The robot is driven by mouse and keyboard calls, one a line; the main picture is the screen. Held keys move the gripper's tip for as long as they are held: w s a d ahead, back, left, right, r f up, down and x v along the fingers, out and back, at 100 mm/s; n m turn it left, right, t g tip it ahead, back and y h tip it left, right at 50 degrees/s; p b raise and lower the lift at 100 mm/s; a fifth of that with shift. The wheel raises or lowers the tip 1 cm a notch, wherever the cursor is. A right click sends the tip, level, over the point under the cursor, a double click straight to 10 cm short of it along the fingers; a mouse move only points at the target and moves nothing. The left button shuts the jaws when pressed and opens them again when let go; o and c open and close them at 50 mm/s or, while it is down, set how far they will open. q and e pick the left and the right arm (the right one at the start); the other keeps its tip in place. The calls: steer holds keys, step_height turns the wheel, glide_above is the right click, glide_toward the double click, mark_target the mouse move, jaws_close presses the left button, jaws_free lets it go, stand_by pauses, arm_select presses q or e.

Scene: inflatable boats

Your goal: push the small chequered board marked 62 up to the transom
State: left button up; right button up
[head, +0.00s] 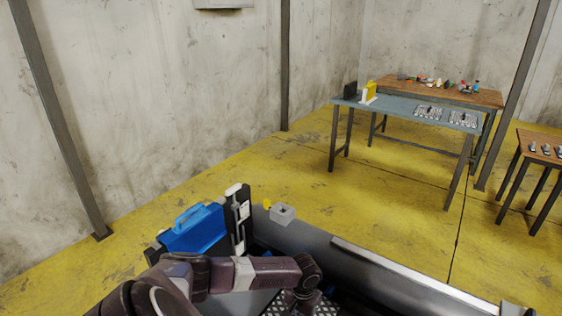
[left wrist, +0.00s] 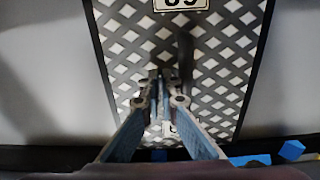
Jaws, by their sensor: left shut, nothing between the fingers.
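The chequered board (left wrist: 215,60), dark with pale diamonds and a black edge, fills the middle of the left wrist view. A white number plate (left wrist: 181,4) on it is cut by the top edge, so I cannot read it surely. In the head view a strip of the board (head: 278,306) shows below my arm; the rest is hidden. My left gripper (left wrist: 162,80) is shut and empty, its fingertips over the board; I cannot tell whether they touch it. It also points down in the head view (head: 302,300). A black upright panel (head: 238,215), possibly the transom, stands behind my arm.
A blue case-like thing (head: 194,230) is beside the black panel. The grey boat tube (head: 375,262) runs right, with a grey block (head: 283,214) near its far side. Small blue blocks (left wrist: 291,150) lie near the board. Tables (head: 395,105) stand farther back.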

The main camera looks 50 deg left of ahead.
arm_select(q)
steer(key=shift+s+a, duration=0.35)
steer(key=shift+a, duration=0.85)
steer(key=shift+s+a, duration=0.35)
steer(key=shift+a, duration=0.9)
steer(key=shift+s+a, duration=0.35)
steer(key=shift+a, duration=0.85)
steer(key=shift+w+d+p, duration=0.15)
steer(key=shift+d+p, duration=0.15)
steer(key=shift+d, duration=0.2)
steer(key=shift+w+d+p, duration=0.15)
steer(key=shift+d+p, duration=0.1)
steer(key=shift+d, duration=0.25)
step_height(320, 180, up, 9)
steer(key=p, duration=0.9)
steer(key=shift+d, duration=0.1)
